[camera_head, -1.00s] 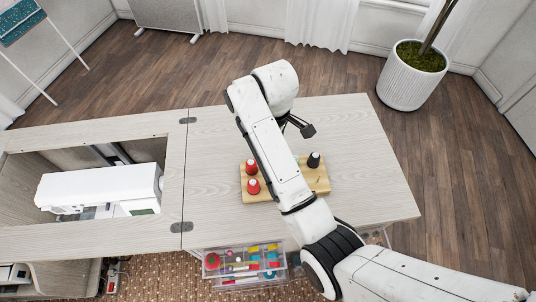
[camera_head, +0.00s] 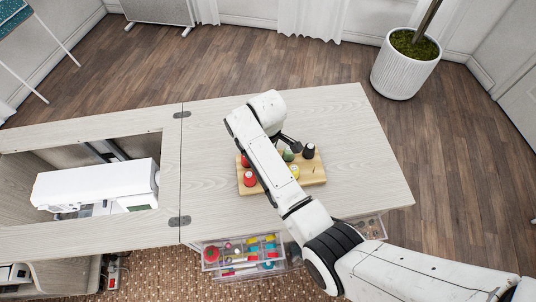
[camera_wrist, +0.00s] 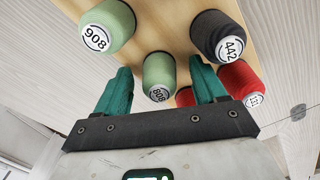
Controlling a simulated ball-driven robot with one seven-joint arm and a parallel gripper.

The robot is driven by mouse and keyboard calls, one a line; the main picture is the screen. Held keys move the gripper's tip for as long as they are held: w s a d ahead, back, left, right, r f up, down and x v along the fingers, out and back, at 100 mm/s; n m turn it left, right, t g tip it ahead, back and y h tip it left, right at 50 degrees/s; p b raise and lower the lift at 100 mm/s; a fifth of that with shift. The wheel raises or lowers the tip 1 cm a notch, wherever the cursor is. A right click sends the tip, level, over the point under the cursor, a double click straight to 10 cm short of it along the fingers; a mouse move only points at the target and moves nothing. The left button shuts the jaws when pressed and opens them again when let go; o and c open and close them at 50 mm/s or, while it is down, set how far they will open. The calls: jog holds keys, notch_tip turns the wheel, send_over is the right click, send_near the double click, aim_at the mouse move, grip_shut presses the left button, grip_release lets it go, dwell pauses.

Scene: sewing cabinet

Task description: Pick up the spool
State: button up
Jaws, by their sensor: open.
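Several spools stand on a wooden board (camera_head: 315,176) on the table. In the wrist view, a green spool (camera_wrist: 158,72) marked 808 lies between the fingers of my open gripper (camera_wrist: 161,80), with gaps showing at its sides. Another green spool (camera_wrist: 112,22) marked 908 is at upper left, a black spool (camera_wrist: 214,30) marked 442 at upper right.
The pale tabletop (camera_head: 350,130) is clear around the board. A white sewing machine (camera_head: 95,183) sits in the cabinet opening at left. A clear drawer of sewing supplies (camera_head: 243,256) sticks out below the front edge. A potted plant (camera_head: 405,65) stands beyond the table.

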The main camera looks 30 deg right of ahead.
jog(key=shift+c, duration=0.5)
jog(key=c, duration=1)
jog(key=shift+c, duration=0.2)
jog(key=shift+r, duration=0.15)
notch_tip(320, 180, up, 10)
jog(key=shift+f, duration=0.1)
jog(key=shift+s, duration=0.1)
